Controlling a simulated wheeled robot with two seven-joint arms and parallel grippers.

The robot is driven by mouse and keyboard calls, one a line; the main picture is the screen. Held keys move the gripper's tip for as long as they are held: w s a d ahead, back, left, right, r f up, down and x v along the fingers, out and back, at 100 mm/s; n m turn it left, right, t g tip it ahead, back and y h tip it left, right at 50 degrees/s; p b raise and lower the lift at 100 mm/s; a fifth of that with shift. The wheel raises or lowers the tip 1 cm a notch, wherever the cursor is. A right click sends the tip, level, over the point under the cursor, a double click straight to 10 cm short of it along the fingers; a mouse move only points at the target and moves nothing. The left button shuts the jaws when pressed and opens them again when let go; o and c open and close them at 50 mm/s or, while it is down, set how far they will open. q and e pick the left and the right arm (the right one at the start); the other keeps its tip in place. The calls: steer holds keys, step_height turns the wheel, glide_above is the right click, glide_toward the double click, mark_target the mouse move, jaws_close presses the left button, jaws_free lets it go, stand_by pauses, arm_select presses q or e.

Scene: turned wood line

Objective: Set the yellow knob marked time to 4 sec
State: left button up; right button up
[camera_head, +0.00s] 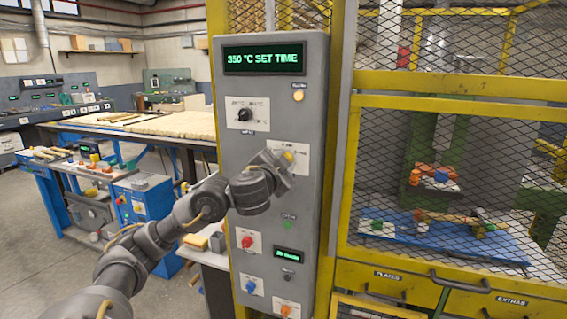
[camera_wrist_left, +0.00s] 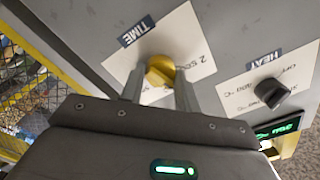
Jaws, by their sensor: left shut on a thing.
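The yellow time knob (camera_wrist_left: 160,71) sits on a white label plate (camera_wrist_left: 192,38) marked "TIME" in the left wrist view. In the head view the yellow knob (camera_head: 289,157) shows just past my gripper. My left gripper (camera_wrist_left: 159,88) is shut on the knob, one finger on each side of it. Part of the dial's print is hidden by the gripper; "2 S…" shows beside the knob. The display (camera_head: 264,60) at the top of the grey panel (camera_head: 230,165) reads "350 °C SET TIME". My right gripper is not in view.
The black heat knob (camera_head: 245,114) is above left of the time knob. A yellow button (camera_head: 298,95) is above. A green button (camera_head: 288,224), a red knob (camera_head: 247,241) and a small display (camera_head: 289,254) are lower. A yellow mesh cage (camera_head: 450,150) stands right.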

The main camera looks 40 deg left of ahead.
arm_select(q)
steer(key=shift+m, duration=1.7)
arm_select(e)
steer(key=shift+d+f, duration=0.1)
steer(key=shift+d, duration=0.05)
arm_select(q)
steer(key=o, duration=1)
